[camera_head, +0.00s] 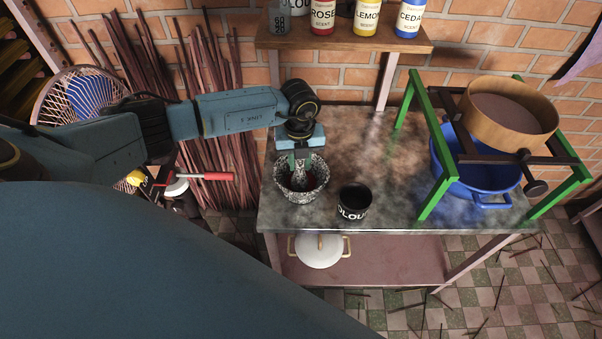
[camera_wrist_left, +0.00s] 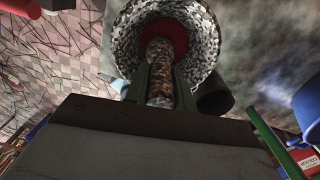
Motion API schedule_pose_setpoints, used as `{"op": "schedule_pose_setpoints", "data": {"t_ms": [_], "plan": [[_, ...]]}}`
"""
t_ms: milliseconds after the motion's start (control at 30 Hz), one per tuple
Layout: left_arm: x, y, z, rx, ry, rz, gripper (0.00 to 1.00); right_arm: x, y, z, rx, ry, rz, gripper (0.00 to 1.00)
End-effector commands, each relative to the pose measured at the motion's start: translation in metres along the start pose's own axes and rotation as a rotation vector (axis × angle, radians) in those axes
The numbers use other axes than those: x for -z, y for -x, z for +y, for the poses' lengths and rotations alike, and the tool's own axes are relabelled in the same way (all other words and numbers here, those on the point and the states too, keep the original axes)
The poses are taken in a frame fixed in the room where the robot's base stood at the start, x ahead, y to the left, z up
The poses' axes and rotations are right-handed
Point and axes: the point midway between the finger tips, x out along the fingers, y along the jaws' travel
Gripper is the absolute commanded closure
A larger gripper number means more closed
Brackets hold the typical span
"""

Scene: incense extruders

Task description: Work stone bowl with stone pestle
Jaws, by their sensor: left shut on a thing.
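The speckled black-and-white stone bowl (camera_head: 290,199) stands near the left front of the metal-topped table (camera_head: 380,140). Dark red material shows inside it. My left gripper (camera_head: 301,160) reaches down over the bowl from above, its fingers at the bowl's opening. In the left wrist view the fingers (camera_wrist_left: 160,88) are shut on the stone pestle (camera_wrist_left: 158,62), which points into the bowl (camera_wrist_left: 208,48) toward the red contents (camera_wrist_left: 172,32). The pestle's lower end is hard to make out, so I cannot tell whether it touches the bottom. My right gripper is not in view.
A black cup (camera_head: 354,203) stands close to the bowl's right. A green frame (camera_head: 437,186) with a round sieve (camera_head: 510,112) stands over a blue basin (camera_head: 480,190) at the right. A shelf (camera_head: 340,43) with scent bottles is behind. The table's middle is clear.

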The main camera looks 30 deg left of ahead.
Motion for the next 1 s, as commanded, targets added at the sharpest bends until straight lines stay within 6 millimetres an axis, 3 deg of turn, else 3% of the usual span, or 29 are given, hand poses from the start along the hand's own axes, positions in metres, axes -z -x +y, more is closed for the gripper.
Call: {"op": "schedule_pose_setpoints", "data": {"t_ms": [167,533,1000], "plan": [[0.003,0.0,-0.009,0.003,-0.002,0.002,0.98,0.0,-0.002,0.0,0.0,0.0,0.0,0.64],[0.001,0.005,-0.009,0.005,-0.001,-0.001,0.98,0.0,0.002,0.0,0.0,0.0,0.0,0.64],[-0.004,0.052,-0.008,0.006,0.0,-0.002,0.98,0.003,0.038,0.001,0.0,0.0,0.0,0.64]]}}
